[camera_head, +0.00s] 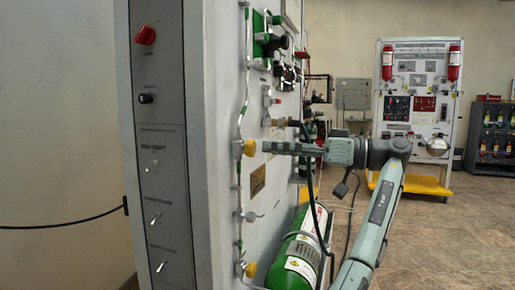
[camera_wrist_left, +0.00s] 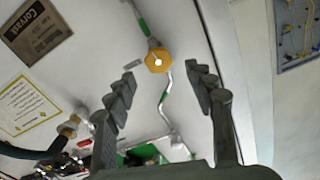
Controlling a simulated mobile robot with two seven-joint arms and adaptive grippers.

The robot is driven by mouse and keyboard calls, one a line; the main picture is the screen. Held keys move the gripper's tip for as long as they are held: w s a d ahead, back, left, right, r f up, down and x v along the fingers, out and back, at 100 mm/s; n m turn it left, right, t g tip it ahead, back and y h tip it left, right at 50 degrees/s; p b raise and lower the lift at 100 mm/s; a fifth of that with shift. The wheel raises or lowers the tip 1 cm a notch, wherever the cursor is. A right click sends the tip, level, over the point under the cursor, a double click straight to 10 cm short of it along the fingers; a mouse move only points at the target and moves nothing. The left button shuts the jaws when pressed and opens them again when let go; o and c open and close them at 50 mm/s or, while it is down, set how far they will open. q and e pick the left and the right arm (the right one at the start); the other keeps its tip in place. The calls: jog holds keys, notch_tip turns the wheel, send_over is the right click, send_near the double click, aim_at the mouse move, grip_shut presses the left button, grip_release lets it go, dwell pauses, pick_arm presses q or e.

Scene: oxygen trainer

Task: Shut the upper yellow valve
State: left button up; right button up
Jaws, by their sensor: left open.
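The upper yellow valve (camera_head: 249,148) is a small knob on a thin pipe on the side of the grey panel. In the left wrist view it is an orange-yellow hexagonal knob (camera_wrist_left: 157,60) with a pale centre. My left gripper (camera_head: 265,147) points left at the knob, with its fingertips close to it in the head view. In the wrist view the gripper (camera_wrist_left: 161,76) is open and empty, and the knob shows between and just beyond its fingertips, apart from both. A lower yellow valve (camera_head: 250,269) sits further down the same pipe. My right gripper is not in view.
A green gas cylinder (camera_head: 299,252) lies below my left arm. A dark hose (camera_head: 312,181) hangs near the gripper. Dark-handled fittings (camera_head: 272,45) stick out above. Open floor (camera_head: 440,245) lies to the right, before a white trolley panel (camera_head: 414,100).

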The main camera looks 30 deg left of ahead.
aim_at(254, 146)
pick_arm(q)
jog(key=x, duration=0.4)
jog(key=shift+a, duration=0.6)
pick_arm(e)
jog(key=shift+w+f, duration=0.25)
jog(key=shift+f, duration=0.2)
pick_arm(q)
jog(key=c, duration=1.2)
jog(key=shift+o, duration=0.2)
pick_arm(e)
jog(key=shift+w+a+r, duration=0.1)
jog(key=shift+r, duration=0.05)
pick_arm(q)
jog(key=shift+p, duration=0.3)
